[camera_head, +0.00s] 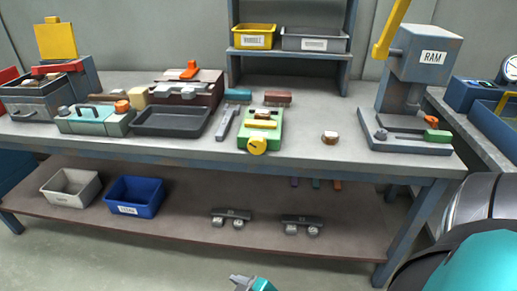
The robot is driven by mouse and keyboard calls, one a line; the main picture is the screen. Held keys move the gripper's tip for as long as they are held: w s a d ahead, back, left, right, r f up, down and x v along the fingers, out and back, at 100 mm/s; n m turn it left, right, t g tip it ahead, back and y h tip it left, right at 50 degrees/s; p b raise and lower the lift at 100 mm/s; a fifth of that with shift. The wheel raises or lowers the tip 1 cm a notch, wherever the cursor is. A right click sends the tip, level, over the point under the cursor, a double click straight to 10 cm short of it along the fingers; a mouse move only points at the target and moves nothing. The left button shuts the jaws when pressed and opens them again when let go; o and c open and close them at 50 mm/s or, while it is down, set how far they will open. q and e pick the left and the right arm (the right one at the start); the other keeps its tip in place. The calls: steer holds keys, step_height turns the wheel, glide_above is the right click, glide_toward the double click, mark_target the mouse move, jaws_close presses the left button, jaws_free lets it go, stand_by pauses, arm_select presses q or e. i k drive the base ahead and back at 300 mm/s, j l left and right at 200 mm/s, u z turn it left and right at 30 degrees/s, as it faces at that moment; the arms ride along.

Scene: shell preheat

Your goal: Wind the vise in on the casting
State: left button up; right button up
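A green device with a round yellow knob on its front, which looks like the vise (246,138), sits on the workbench near its front edge, a little right of centre. A small yellow-orange piece lies on top of it; I cannot tell whether it is the casting or clamped. A small brown and pale part (330,138) stands alone to its right. A gripper tip (240,281), grey with a teal body, shows at the bottom edge, well below the vise and apart from it. It seems to be my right gripper; its fingers are mostly cut off. My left gripper is out of view.
A press marked RAM (420,55) stands at the bench's right. A black tray (172,121), a teal case (88,122) and a toolbox stand left. A blue bin (134,194) and a grey bin (70,187) are on the lower shelf. Bench around the small part is clear.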

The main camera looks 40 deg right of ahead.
mark_target(257, 144)
steer(key=z, duration=1.15)
steer(key=i+j+z, duration=0.1)
steer(key=z, duration=0.25)
steer(key=i+j+z, duration=0.1)
steer(key=j+z, duration=0.45)
steer(key=z, duration=0.2)
steer(key=i+j+z, duration=0.1)
steer(key=j+z, duration=0.35)
steer(key=j, duration=0.5)
